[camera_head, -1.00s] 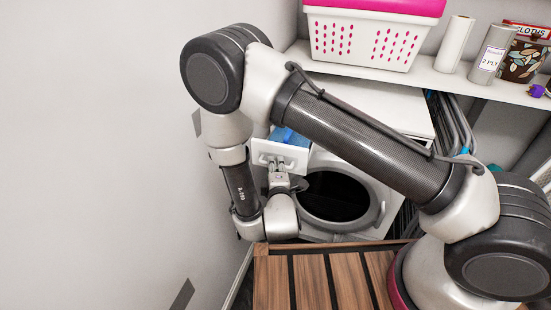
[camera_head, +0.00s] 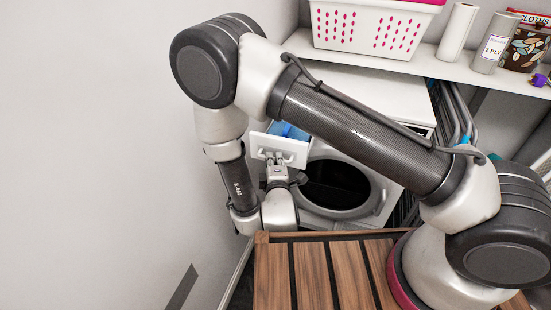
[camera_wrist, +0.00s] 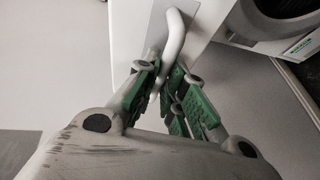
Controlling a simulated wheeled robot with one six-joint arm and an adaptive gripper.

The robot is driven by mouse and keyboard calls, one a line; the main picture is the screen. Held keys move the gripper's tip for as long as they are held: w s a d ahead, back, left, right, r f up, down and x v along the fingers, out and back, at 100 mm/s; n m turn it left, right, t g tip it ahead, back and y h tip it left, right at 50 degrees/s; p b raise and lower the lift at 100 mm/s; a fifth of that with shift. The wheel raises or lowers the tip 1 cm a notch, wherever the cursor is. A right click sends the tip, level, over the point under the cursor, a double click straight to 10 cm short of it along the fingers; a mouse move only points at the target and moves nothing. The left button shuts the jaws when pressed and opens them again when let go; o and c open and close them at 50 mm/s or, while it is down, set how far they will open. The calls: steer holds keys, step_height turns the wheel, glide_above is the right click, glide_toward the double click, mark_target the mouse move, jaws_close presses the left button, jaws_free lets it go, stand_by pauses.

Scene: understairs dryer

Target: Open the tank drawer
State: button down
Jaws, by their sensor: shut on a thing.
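The tank drawer's white front (camera_head: 297,153) stands out from the upper left of the white dryer, so the drawer is partly open. A blue tank part (camera_head: 289,131) shows behind that front. My gripper (camera_head: 277,166) is at the drawer's handle (camera_head: 262,153). In the wrist view, the green-padded fingers of my gripper (camera_wrist: 170,95) are shut on the pale curved handle (camera_wrist: 174,40). The drawer front (camera_wrist: 205,15) also shows there. My arm hides part of the dryer's top and front.
The dryer's round dark door (camera_head: 337,188) is below right of the drawer. A slatted wooden top (camera_head: 300,270) lies in front. A bare wall (camera_head: 90,150) is close on the left. A shelf (camera_head: 440,72) above holds a white-and-pink basket (camera_head: 365,30) and rolls.

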steer(key=shift+s, duration=0.15)
steer(key=c, duration=1.5)
jaws_free()
